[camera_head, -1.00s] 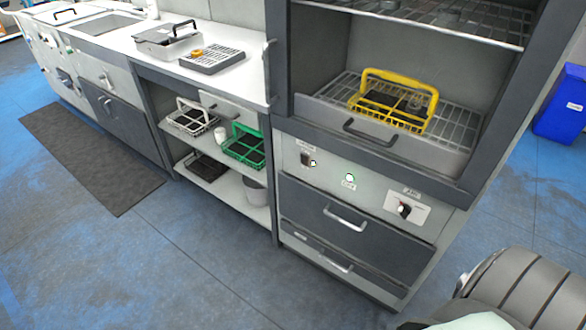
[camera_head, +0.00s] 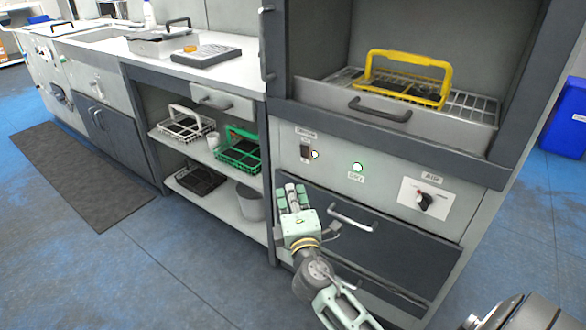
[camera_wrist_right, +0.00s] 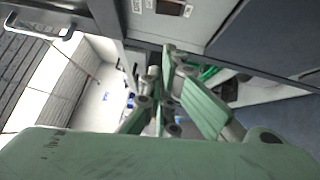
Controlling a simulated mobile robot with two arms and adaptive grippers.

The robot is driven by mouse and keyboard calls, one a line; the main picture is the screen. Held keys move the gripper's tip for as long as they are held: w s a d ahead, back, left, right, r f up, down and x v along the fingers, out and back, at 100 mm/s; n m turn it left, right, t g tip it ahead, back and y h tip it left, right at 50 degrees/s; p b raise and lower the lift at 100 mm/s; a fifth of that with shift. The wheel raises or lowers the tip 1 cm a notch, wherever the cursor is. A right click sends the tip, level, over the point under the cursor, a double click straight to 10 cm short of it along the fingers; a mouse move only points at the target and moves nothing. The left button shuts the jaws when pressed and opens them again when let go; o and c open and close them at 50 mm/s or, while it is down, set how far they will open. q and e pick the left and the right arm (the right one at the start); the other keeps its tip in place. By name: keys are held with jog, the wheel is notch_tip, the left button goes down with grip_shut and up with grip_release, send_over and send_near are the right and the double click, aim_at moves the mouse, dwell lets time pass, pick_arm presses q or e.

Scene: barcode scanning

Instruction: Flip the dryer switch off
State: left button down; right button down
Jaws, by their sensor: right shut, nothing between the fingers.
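The dryer's grey front panel (camera_head: 385,182) carries a small dark switch (camera_head: 306,150) at its left end, with a small white light (camera_head: 315,154) beside it. I cannot tell the switch's position. The switch also shows at the top of the right wrist view (camera_wrist_right: 173,8). A green-ringed light (camera_head: 357,167) sits mid-panel and a dark knob (camera_head: 424,200) is at the right. My right gripper (camera_head: 291,190) is shut and empty, in front of the upper drawer's left edge, below the switch in the picture and apart from it. My left gripper is not in view.
A yellow basket (camera_head: 404,78) stands on the wire rack in the open chamber above. Drawer handles (camera_head: 353,217) stick out below the panel. Left, shelves hold a white basket (camera_head: 186,124), a green basket (camera_head: 238,150) and a grey bin (camera_head: 250,202). The floor in front is open.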

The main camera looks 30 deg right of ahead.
aim_at(304, 152)
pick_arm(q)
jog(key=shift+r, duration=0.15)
pick_arm(e)
jog(key=shift+r, duration=0.4)
jog(key=shift+d, duration=0.1)
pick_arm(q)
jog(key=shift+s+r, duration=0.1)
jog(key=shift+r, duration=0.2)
pick_arm(e)
jog(key=s+d+x, duration=0.1)
jog(key=d+x, duration=0.1)
jog(key=x, duration=1)
jog(key=shift+w+d+r, duration=0.15)
jog(key=shift+w+d, duration=0.15)
jog(key=shift+d, duration=0.1)
